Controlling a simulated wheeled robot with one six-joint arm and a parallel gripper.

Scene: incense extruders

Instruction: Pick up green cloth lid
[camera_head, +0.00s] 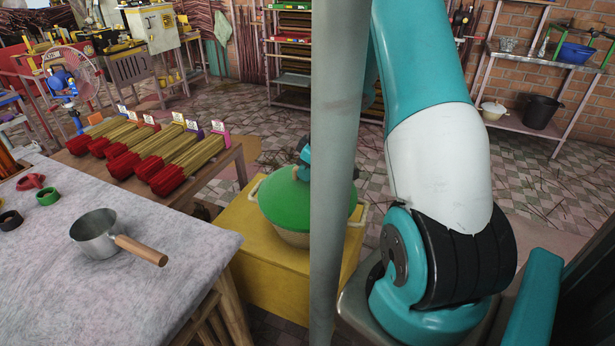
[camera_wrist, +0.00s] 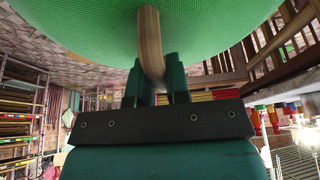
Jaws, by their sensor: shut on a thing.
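The green cloth lid (camera_head: 285,205) is a round, domed cover over a cream pot (camera_head: 285,237) in the head view. I cannot tell whether its rim touches the pot. In the wrist view the lid (camera_wrist: 220,28) fills the top, with a curved wooden handle (camera_wrist: 150,35). My gripper (camera_wrist: 152,78) has its two teal fingers on either side of this handle and is shut on it. In the head view my gripper is mostly hidden behind a grey post, with only a teal bit above the lid.
The pot stands on a yellow box (camera_head: 262,275). The grey post (camera_head: 338,120) hides part of the pot and box. A grey-topped table (camera_head: 150,285) at left holds a saucepan (camera_head: 97,232) with a wooden handle. Bundled incense sticks (camera_head: 165,150) lie on a bench behind.

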